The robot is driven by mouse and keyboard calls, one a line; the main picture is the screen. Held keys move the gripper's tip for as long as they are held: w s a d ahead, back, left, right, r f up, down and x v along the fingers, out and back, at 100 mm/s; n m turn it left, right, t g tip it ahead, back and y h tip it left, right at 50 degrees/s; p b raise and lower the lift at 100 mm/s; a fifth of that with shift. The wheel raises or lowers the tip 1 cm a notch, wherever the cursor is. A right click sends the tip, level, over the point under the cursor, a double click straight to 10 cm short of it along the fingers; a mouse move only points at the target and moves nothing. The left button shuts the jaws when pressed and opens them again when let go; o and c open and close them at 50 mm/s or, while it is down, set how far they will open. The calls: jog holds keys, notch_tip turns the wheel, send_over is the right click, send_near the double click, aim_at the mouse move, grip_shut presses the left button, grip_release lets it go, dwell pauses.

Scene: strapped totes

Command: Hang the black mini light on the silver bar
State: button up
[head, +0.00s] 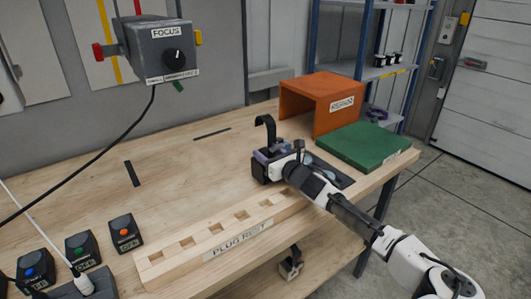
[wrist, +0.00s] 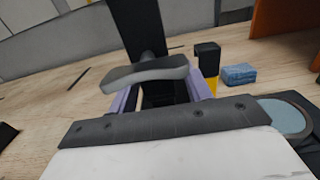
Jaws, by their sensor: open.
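The black mini light (head: 262,168) stands on the wooden workbench, with its black hook (head: 266,126) pointing up. In the wrist view its dark upright part (wrist: 140,25) rises straight ahead, behind a curved grey piece (wrist: 146,72). My gripper (head: 272,158) is at the light's right side in the head view. In the wrist view its purple fingers (wrist: 160,97) are open, one on each side of the dark body. I cannot tell whether they touch it. The light's lower part is partly hidden by my gripper. I make out no silver bar in either view.
An orange open box (head: 318,100) and a green slab (head: 362,146) stand behind and right of my gripper. A wooden plug rest (head: 215,240) lies in front. A grey focus box (head: 160,50) with a hanging cable is upper left. A blue sponge (wrist: 238,74) lies beyond my fingers. The bench's left middle is mostly clear.

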jog(key=b+v, duration=0.3)
jog(key=v, duration=0.7)
jog(key=shift+s+d, duration=0.15)
jog(key=shift+s, duration=0.1)
